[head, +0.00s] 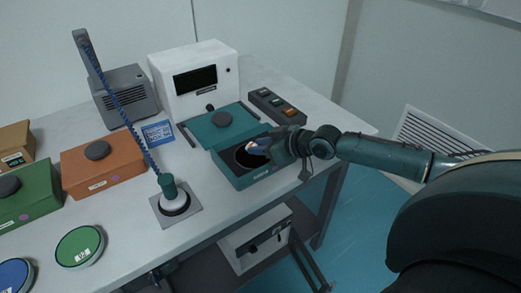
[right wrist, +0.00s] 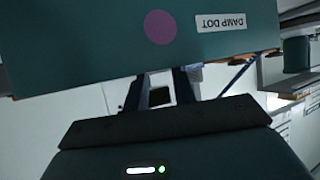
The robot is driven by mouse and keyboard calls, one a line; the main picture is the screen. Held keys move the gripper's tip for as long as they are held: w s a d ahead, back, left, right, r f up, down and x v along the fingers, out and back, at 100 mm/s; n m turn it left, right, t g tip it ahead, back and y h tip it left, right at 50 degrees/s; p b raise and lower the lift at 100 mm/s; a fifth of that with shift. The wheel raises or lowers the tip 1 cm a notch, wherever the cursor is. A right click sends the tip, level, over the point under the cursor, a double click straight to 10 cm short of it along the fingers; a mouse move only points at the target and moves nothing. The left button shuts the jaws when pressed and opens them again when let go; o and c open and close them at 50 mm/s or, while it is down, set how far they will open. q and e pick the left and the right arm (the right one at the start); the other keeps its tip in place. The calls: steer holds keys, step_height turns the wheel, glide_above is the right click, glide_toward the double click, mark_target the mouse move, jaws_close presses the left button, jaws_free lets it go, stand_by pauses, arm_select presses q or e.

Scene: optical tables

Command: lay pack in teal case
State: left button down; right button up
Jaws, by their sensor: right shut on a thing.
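The teal case (head: 238,182) stands open near the right end of the table, its lid (head: 222,124) tipped back behind it and its inside dark. In the right wrist view the case wall (right wrist: 90,45) fills the top, with a purple dot and a label reading "DAMP DOT". My right gripper (head: 268,146) is over the case opening, shut on a small pack (head: 254,149) with blue and pale parts. The pack is mostly hidden by the fingers, and I cannot tell whether it touches the case floor. My left gripper is out of view.
Left of the case are a stand with a blue coiled cord (head: 173,195), an orange case (head: 103,168) and a green case (head: 30,192). A white device (head: 193,80) and a dark switch strip (head: 277,105) stand behind. The table front is partly clear.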

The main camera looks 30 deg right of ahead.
steer(key=shift+f, duration=0.8)
steer(key=shift+f, duration=0.1)
steer(key=o, duration=0.9)
steer(key=shift+o, duration=0.2)
steer(key=v, duration=0.9)
steer(key=shift+s+p, duration=0.1)
steer(key=shift+p, duration=0.3)
steer(key=shift+p+v, duration=1.25)
steer(key=shift+v, duration=0.2)
